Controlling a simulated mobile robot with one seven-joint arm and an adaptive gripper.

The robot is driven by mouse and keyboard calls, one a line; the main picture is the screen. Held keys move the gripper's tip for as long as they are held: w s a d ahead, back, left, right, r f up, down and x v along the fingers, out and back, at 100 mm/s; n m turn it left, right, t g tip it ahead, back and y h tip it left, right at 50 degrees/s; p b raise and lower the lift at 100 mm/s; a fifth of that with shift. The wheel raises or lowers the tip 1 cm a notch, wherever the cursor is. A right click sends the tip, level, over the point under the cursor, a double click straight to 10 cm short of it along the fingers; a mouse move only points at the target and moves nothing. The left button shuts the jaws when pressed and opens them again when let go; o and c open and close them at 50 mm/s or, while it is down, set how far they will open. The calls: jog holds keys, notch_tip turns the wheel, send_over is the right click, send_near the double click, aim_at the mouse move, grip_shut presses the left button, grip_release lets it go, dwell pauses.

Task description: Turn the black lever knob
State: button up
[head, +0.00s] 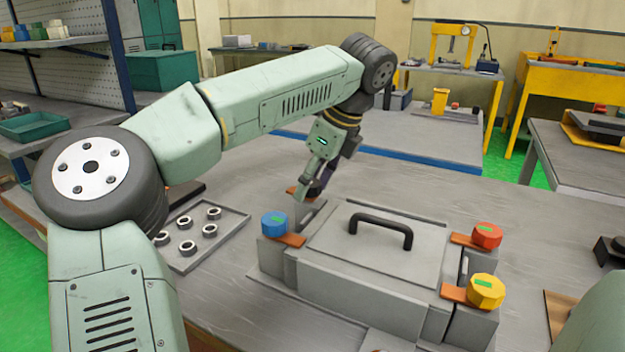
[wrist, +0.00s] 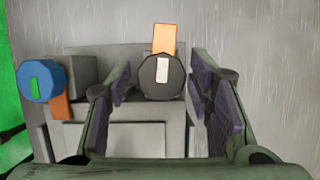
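The black lever knob (wrist: 162,78) is round with a pale mark on top and an orange lever (wrist: 165,38) pointing up in the wrist view. It sits at a corner of the grey machine box (head: 375,245). My gripper (wrist: 170,82) is open, with one finger on each side of the knob and a gap showing on both sides. In the head view my gripper (head: 308,188) points down at the far left corner of the box and hides the knob. Only a bit of the orange lever (head: 292,191) shows there.
A blue knob (head: 274,223), a red knob (head: 487,235) and a yellow knob (head: 486,291) stand on the other corners. A black handle (head: 381,229) rises from the lid. A tray of several nuts (head: 205,235) lies to the left.

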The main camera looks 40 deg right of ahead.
jog(key=shift+o, duration=0.7)
jog(key=shift+d+r, duration=0.1)
jog(key=shift+r, duration=0.1)
jog(key=shift+s+r, duration=0.2)
jog(key=shift+r, duration=0.15)
jog(key=s+d, duration=0.1)
jog(key=s, duration=0.2)
jog(key=s+d, duration=0.2)
jog(key=s, duration=0.2)
jog(key=s+d, duration=0.1)
jog(key=s, duration=0.3)
jog(key=shift+s+d+r, duration=0.1)
jog(key=shift+s+d, duration=0.05)
jog(key=shift+d, duration=0.05)
